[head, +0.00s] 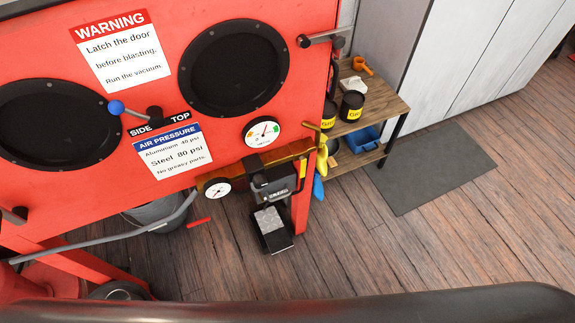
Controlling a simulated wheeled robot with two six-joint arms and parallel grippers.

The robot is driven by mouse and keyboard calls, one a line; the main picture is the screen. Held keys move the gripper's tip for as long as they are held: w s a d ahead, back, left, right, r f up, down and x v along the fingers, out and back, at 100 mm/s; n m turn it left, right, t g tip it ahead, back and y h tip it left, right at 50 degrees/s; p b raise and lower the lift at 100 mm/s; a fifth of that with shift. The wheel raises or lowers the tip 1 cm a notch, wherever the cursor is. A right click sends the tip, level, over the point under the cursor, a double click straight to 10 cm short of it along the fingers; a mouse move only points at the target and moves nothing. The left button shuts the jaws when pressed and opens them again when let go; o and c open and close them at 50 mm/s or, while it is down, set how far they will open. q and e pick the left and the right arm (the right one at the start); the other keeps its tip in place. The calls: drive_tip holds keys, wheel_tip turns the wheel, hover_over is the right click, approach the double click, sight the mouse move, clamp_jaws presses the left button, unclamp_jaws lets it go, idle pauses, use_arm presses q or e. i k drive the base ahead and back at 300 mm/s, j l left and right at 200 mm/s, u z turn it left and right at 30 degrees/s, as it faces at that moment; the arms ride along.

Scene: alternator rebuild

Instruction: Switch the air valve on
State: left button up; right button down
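The red blasting cabinet (225,125) fills the left of the head view. A brass-coloured pipe (290,153) runs along its lower right edge. At the pipe's right end is a yellow handle (322,158), which looks like the air valve's lever. It appears to point down, roughly across the pipe. A brass-coloured fitting sits just above it. A round white gauge (263,132) is on the panel above the pipe, and a second gauge (217,189) is at the pipe's left end. Neither of my grippers is in view.
A lever with a blue knob (117,107) sits by the SIDE/TOP label. A black pedal-like unit (272,228) stands below the pipe. A wooden shelf (372,104) with black cans stands behind the cabinet's right side. A grey mat (432,168) and open floor lie right.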

sight(304, 161)
drive_tip(key=l+z, duration=0.25)
drive_tip(key=l, duration=1)
drive_tip(key=z, duration=0.05)
